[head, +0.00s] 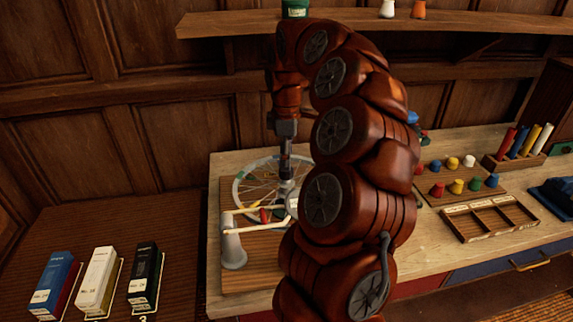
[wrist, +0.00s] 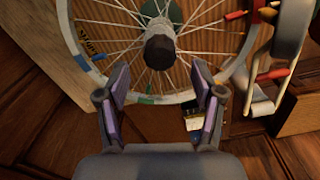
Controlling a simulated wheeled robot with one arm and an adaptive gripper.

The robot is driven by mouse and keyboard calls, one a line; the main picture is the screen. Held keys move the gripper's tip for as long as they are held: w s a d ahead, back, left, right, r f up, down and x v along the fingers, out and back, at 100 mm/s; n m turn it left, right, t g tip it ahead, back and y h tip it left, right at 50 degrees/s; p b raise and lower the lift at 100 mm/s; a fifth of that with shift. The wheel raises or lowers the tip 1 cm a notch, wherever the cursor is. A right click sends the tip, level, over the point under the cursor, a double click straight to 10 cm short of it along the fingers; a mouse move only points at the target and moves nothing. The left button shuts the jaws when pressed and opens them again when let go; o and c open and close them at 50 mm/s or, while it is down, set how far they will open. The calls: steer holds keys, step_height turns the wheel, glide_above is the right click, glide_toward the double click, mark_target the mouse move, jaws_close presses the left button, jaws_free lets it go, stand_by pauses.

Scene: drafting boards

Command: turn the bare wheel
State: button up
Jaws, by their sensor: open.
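The bare wheel is a pale rim (head: 239,183) with thin spokes, on the board at the left of the workbench in the head view. In the wrist view its rim (wrist: 70,40) fills the upper part, with coloured marks along it and a dark hub (wrist: 158,51) near the middle. In the head view my gripper (head: 287,172) is over the wheel; my arm hides the wheel's right side.
A pale looped frame with red pieces (wrist: 262,88) stands close to the right finger. A grey cone-like post (head: 232,248) stands at the board's front left. Boxes (head: 97,278) stand lower left. Coloured pegs (head: 456,186) and an empty compartment tray (head: 490,216) lie to the right.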

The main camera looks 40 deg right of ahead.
step_height(320, 180, up, 8)
stand_by(0.5)
stand_by(0.5)
steer(key=s+a+f+m, duration=0.1)
steer(key=s+a, duration=0.3)
steer(key=a, duration=0.6)
steer(key=s+a+f+m, duration=0.1)
steer(key=s+a, duration=0.3)
steer(key=a, duration=0.6)
steer(key=s+a+f+m, duration=0.2)
steer(key=s+f, duration=0.1)
steer(key=s, duration=0.3)
steer(key=s+a+f+m+g, duration=0.1)
steer(key=s+a+f+m, duration=0.1)
steer(key=s, duration=0.4)
steer(key=s+a+f+m, duration=0.2)
steer(key=s+a+f, duration=0.1)
steer(key=s+f, duration=0.2)
steer(key=shift+s+a+f+m+g, duration=0.3)
steer(key=shift+s+a+m+g, duration=0.1)
steer(key=shift+s, duration=0.7)
